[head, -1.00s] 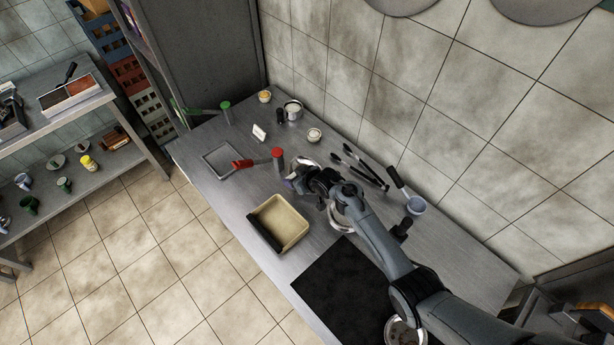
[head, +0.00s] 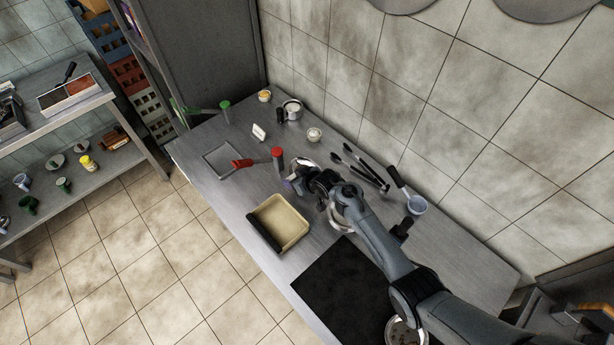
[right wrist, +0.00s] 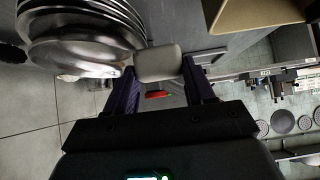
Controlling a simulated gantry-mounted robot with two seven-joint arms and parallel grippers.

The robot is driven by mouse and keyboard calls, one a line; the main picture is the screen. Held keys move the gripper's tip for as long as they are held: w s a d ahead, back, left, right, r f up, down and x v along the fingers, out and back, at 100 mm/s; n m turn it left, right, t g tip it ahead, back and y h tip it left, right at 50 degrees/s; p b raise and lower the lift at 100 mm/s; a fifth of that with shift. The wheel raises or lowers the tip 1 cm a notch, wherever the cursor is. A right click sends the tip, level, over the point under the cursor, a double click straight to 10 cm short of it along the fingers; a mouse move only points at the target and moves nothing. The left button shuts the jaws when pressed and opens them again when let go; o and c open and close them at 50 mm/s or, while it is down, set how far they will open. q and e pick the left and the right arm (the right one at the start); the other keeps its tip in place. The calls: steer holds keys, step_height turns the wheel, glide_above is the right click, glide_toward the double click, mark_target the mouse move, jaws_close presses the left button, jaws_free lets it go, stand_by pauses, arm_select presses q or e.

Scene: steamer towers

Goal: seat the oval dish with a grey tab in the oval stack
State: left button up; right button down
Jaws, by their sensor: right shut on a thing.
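My right gripper (head: 296,184) is over the steel counter beside shiny metal ware (head: 303,164); its own hand hides much of the contact. In the right wrist view its two purple fingers (right wrist: 160,72) are shut on the grey tab (right wrist: 158,62) of a metal oval dish (right wrist: 75,56). Several shiny nested rims of the oval stack (right wrist: 82,14) show against that dish at upper left. I cannot tell whether the dish is fully seated or tilted. My left gripper is not in view.
A cream pan (head: 284,222) is left of my right arm. More metal ware (head: 339,222) lies partly under my arm. A black mat (head: 340,285) covers the near counter.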

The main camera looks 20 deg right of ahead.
steer(key=shift+f, duration=0.35)
stand_by(0.3)
steer(key=c, duration=0.8)
jaws_free()
steer(key=shift+o, duration=0.8)
steer(key=shift+a, duration=0.2)
steer(key=shift+s+r, duration=0.1)
